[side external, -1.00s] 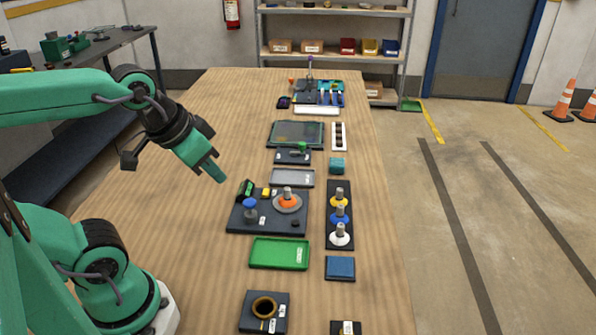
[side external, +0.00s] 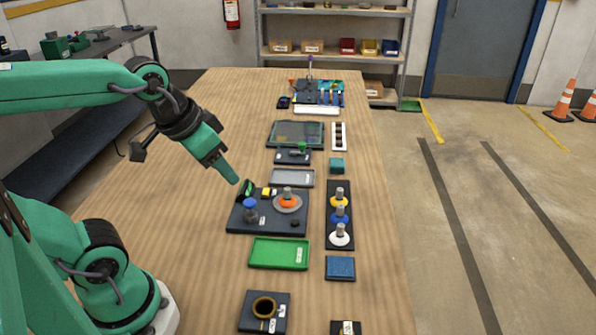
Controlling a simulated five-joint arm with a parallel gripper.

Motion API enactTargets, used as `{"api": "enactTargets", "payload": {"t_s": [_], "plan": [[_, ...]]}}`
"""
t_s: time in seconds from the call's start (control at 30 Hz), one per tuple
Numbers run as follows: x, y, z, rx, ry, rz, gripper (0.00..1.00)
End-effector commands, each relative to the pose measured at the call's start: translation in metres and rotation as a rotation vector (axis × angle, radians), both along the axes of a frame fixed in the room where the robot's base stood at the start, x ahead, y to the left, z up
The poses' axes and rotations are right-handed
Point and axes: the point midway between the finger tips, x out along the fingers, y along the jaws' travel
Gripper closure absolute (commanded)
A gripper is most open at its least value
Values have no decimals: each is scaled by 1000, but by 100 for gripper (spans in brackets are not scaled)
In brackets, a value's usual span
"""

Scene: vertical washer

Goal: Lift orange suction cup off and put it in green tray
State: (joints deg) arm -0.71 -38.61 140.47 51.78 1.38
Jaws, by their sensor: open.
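The orange suction cup (side external: 288,200) sits on a round grey disc on the dark base plate (side external: 262,221), with a grey stem pointing up. My gripper (side external: 232,178) is open and empty, above the table at the upper left of the plate. It is apart from the orange cup, which is to its right and lower in the picture. The gap between its fingers is hard to see from this side.
A blue knob (side external: 250,210) stands on the plate's left part. A dark rack (side external: 340,214) with yellow, blue and white cups stands to the right. A grey tray (side external: 291,178) lies behind the plate. A blue pad (side external: 340,268) is right of the green tray. The table's left side is clear.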

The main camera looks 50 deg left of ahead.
Motion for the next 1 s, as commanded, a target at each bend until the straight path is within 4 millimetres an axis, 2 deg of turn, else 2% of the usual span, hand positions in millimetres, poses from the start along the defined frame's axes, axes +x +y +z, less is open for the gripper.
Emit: {"api": "enactTargets", "payload": {"t_s": [0.27,0.57,0.77,1.0], "plan": [[39,9,-1,23,86,-25,54],[88,23,-13,41,182,-60,54],[121,35,-30,48,246,-84,54],[157,50,-59,49,323,-117,54]]}}
